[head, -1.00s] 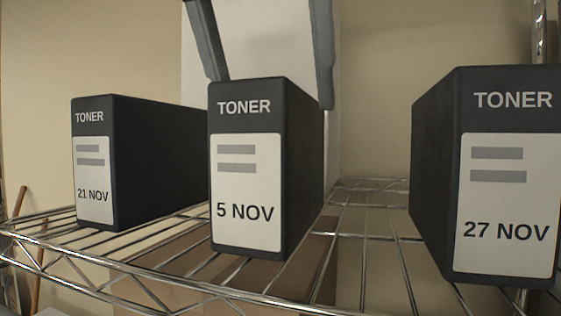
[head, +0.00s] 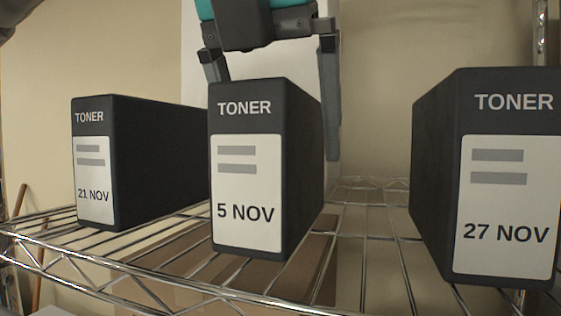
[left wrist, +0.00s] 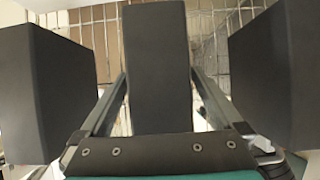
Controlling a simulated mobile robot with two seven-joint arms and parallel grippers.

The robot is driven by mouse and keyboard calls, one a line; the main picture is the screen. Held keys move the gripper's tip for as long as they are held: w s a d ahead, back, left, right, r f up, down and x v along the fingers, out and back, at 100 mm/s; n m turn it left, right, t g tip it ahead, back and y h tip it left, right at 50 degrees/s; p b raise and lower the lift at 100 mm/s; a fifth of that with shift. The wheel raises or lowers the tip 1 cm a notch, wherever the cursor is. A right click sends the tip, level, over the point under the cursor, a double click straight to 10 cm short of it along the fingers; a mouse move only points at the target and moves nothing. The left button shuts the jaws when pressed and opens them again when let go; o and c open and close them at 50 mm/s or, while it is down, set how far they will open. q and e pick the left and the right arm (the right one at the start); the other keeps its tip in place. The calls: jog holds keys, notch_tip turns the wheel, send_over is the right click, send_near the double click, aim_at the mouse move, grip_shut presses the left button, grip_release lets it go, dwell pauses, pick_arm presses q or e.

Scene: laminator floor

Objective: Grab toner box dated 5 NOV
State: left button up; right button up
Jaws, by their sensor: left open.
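The black toner box dated 5 NOV (head: 246,170) stands upright on a wire shelf, in the middle of the head view. My left gripper (head: 272,118) comes down from above, open, its fingers spread to either side of this box. The right finger shows beyond the box's right side; the left fingertip is hidden behind the box. In the left wrist view the box (left wrist: 156,55) lies between the two fingers (left wrist: 158,76), with a visible gap on the right and a narrower one on the left. My right gripper is not in view.
A box dated 21 NOV (head: 93,180) stands to the left and one dated 27 NOV (head: 506,205) to the right. The wire shelf (head: 375,255) has free room between the 5 NOV and 27 NOV boxes. A beige wall (head: 400,50) is behind.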

pick_arm(q)
jog(key=shift+f, duration=0.2)
grip_shut()
dwell(0.9)
jog(key=shift+r, duration=0.1)
